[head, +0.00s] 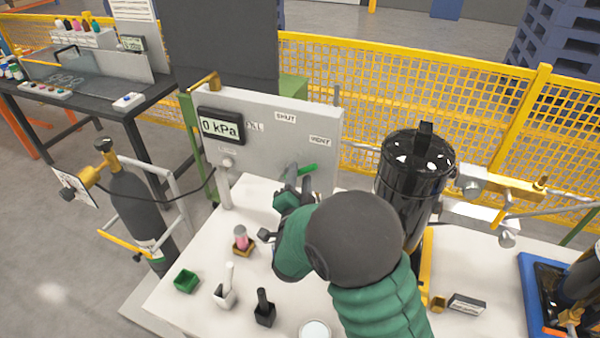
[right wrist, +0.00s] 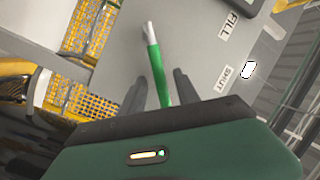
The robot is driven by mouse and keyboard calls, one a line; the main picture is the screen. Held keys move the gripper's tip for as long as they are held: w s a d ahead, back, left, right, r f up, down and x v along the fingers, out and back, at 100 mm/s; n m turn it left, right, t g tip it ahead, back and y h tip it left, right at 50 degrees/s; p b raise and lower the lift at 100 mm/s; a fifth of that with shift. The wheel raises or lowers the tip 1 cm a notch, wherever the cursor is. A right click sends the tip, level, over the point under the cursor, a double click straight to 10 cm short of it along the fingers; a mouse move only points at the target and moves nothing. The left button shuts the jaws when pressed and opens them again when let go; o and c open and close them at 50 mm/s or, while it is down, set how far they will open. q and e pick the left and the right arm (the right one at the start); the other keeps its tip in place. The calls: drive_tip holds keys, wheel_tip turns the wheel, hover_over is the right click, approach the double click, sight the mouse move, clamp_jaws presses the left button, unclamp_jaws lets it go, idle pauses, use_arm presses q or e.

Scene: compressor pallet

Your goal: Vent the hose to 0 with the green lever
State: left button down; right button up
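The green lever (head: 306,169) sits on the front of the light grey panel (head: 275,150) and points to the right, below the VENT label (head: 320,140). The panel's display (head: 220,127) reads 0 kPa. My right gripper (head: 293,178) is at the lever, partly hidden by my own arm. In the right wrist view, the green lever (right wrist: 158,72) runs between the two dark fingers of my right gripper (right wrist: 160,78), with a gap on each side. The fingers are apart. My left gripper is not in view. The hose's full run is hard to follow.
A black cylinder (head: 415,180) stands to the right of the panel. A pink item (head: 241,238), a green box (head: 187,281) and small black and white holders stand on the white tabletop (head: 180,312). A dark gas bottle (head: 135,205) stands left. Yellow fencing (head: 450,85) runs behind.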

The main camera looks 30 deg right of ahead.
drive_tip(key=shift+x, duration=1.15)
clamp_jaws()
idle(0.5)
